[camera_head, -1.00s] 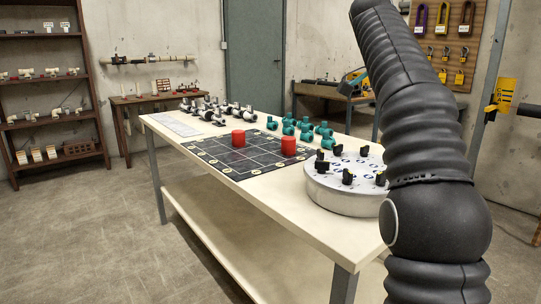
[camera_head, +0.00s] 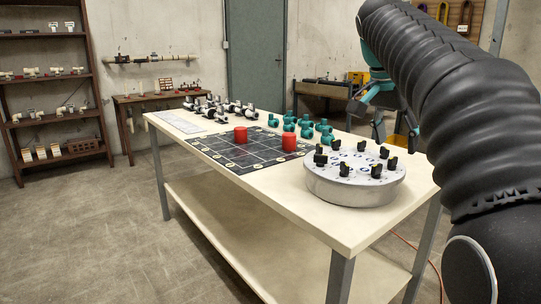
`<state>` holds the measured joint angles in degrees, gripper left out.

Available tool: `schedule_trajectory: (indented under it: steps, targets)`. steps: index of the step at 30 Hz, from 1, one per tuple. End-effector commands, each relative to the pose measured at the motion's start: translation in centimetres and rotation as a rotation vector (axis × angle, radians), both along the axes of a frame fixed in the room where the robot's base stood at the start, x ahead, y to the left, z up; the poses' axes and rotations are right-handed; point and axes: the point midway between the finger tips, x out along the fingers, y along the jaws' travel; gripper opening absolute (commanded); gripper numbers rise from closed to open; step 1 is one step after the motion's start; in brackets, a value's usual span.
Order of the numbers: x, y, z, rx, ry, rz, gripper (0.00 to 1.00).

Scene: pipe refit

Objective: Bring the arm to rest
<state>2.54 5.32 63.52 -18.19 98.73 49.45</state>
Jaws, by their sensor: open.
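My arm (camera_head: 455,85) is a thick black ribbed sleeve that fills the right side of the head view. It reaches from the lower right corner up to the top and bends down at its far end. My gripper (camera_head: 393,124) is teal and dark and hangs from that end, fingers down. It is open, and nothing shows between its fingers. The arm partly hides the gripper.
The turntable carries several black knobs. A shelf rack (camera_head: 48,88) stands at left. The floor at left is clear.

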Motion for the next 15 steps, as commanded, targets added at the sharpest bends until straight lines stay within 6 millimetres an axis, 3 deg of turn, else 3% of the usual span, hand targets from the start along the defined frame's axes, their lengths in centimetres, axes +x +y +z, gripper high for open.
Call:
schedule_trajectory:
  steps: [8,15]
  targets:
    - [-6.0,2.7,-4.9,0.008,-0.007,0.332,0.64]
    - [-11.8,5.1,-11.4,0.006,-0.032,0.594,0.64]
